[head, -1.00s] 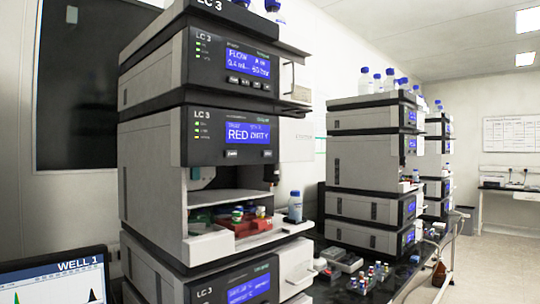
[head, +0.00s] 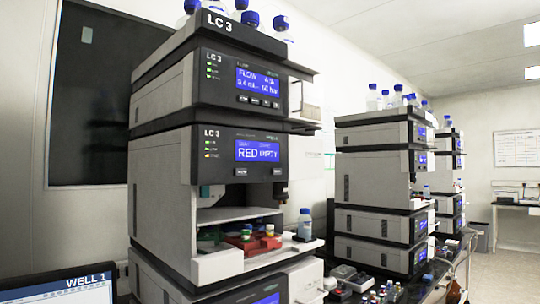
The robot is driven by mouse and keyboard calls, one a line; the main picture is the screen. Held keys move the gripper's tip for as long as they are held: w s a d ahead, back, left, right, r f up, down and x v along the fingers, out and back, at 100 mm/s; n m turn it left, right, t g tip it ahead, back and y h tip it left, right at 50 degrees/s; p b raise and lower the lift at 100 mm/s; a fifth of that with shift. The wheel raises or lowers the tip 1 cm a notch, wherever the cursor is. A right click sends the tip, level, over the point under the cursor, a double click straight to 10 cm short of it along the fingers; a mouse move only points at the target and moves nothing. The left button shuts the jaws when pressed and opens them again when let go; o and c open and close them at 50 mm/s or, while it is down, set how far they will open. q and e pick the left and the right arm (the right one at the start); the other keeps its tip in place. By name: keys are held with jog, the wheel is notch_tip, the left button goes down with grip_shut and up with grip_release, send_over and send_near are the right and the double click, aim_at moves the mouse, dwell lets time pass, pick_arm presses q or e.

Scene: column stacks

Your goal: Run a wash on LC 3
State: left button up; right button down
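The LC 3 stack (head: 160,155) stands at centre left, with "LC 3" on its top tray and modules. Its upper module's blue display (head: 258,80) shows flow and bar values. The module below has a blue display (head: 258,151) starting with "RED"; the second word is blurred. Each has small buttons under the display and status lights at left. Below is an open sampler bay with a red tray (head: 252,244) holding several capped vials. A blue-capped bottle (head: 305,226) stands at its right side. Neither gripper is in view.
A monitor (head: 70,290) reading "WELL 1" is at the lower left. Other stacks (head: 375,190) stand along the dark bench to the right, with small vials (head: 388,291) in front. Blue-capped bottles top the stacks. Open floor (head: 500,270) shows at far right.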

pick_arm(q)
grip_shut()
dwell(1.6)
